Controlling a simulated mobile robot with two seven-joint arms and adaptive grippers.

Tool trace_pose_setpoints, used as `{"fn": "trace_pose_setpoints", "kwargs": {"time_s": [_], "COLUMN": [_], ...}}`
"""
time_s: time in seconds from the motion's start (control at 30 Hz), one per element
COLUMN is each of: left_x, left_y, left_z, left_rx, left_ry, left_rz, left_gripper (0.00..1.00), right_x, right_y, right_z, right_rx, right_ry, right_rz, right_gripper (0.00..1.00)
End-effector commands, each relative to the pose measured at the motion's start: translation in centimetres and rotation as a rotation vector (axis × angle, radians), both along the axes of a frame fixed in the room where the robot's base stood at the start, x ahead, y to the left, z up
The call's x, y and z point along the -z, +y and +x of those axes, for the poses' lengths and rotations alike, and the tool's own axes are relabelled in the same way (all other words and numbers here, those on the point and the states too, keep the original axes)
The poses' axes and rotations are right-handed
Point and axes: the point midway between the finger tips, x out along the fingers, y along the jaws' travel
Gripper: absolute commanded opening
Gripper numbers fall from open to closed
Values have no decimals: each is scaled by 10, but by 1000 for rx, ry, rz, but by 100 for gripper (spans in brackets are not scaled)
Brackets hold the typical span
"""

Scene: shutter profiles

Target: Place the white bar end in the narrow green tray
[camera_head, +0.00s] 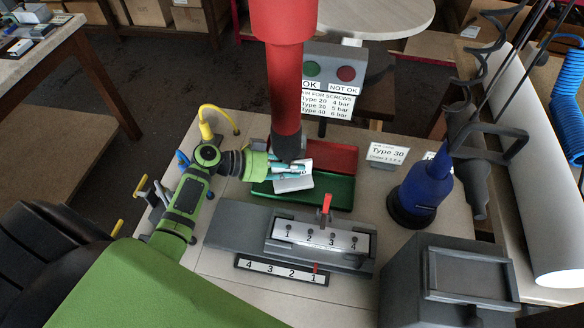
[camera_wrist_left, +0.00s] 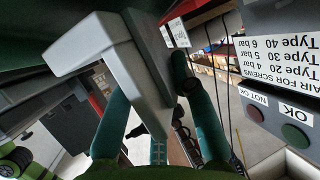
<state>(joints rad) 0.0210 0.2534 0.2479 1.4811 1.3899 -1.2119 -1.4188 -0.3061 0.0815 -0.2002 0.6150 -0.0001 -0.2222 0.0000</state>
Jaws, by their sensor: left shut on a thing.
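The white bar end (camera_head: 293,184) is held by my left gripper (camera_head: 296,170), whose teal fingers are shut on it. In the left wrist view the bar end (camera_wrist_left: 130,65) is a pale angled piece between the two teal fingers. In the head view it overlaps the left end of the narrow green tray (camera_head: 335,193). I cannot tell whether it touches the tray or is just above it. The tray's left part is partly hidden by the gripper and the bar end. My right gripper is not in view.
A red tray (camera_head: 335,156) lies directly behind the green one. A red and black hanging tool (camera_head: 284,75) comes down close to my left gripper. A grey fixture with numbered holes (camera_head: 320,237) stands in front. A blue and black device (camera_head: 422,190) stands to the right.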

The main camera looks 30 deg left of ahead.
Motion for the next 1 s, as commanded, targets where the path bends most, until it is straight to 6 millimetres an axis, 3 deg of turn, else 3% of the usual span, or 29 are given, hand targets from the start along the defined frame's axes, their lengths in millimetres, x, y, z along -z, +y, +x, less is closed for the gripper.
{"fn": "trace_pose_setpoints", "kwargs": {"time_s": [0.17, 0.53, 0.57, 0.6, 0.63, 1.0], "left_x": [11, 16, 16, 15, 15, 13], "left_y": [0, 0, 0, 0, 0, 0], "left_z": [1, 0, 0, 0, 0, 0], "left_rx": [-1, 1, 1, 1, 1, 1], "left_ry": [-3, -3, -2, -2, -2, 0], "left_rz": [-2, 0, 0, 0, 0, 0], "left_gripper": [0, 0, 28, 44, 48, 48], "right_x": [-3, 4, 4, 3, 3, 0], "right_y": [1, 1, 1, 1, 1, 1], "right_z": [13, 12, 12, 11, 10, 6], "right_rx": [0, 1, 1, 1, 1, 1], "right_ry": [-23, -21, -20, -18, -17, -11], "right_rz": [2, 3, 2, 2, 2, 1], "right_gripper": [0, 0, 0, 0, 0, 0]}}
